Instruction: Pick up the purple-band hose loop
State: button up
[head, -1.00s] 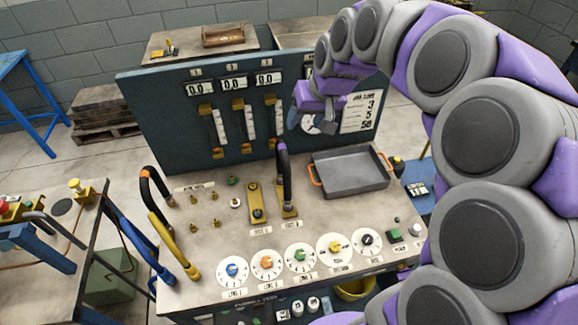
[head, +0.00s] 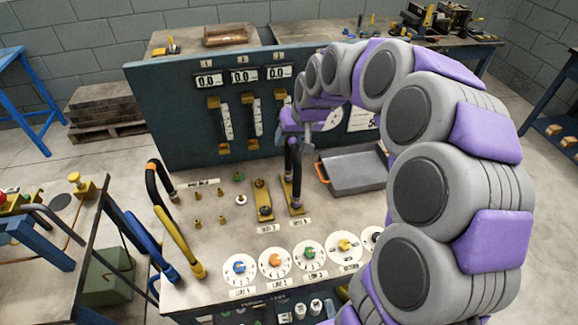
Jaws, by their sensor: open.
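The hose loop (head: 293,173) is a black tube standing upright by the right-hand yellow plate (head: 285,190) on the bench. Its purple band, clear a second ago, is now hard to tell from my purple gripper parts. My gripper (head: 297,141) is open at the top of this loop, its fingers overlapping the loop's upper end in the picture. I cannot tell whether the fingers touch the hose or stand around it.
A black hose with an orange band (head: 155,186), a yellow hose (head: 182,243) and a blue hose (head: 148,240) are at the left. A grey tray (head: 352,172) lies right of the loop. Dials (head: 275,261) line the front; a gauge panel (head: 180,125) stands behind.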

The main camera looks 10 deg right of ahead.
aim_at(295, 142)
jog(key=f, duration=0.1)
jog(key=w+d+f+b, duration=0.1)
jog(key=f, duration=0.2)
jog(key=shift+w+d+f+b, duration=0.25)
jog(key=shift+w+d+b, duration=0.05)
jog(key=shift+w+d, duration=0.1)
jog(key=shift+a, duration=0.2)
jog(key=shift+s+a, duration=0.1)
jog(key=shift+a, duration=0.55)
jog(key=c, duration=0.3)
jog(key=shift+c, duration=0.8)
jog(key=shift+d, duration=0.45)
jog(key=c, duration=0.3)
jog(key=shift+r, duration=0.1)
jog(key=shift+c, duration=1.4)
jog(key=shift+a, duration=0.1)
grip_shut()
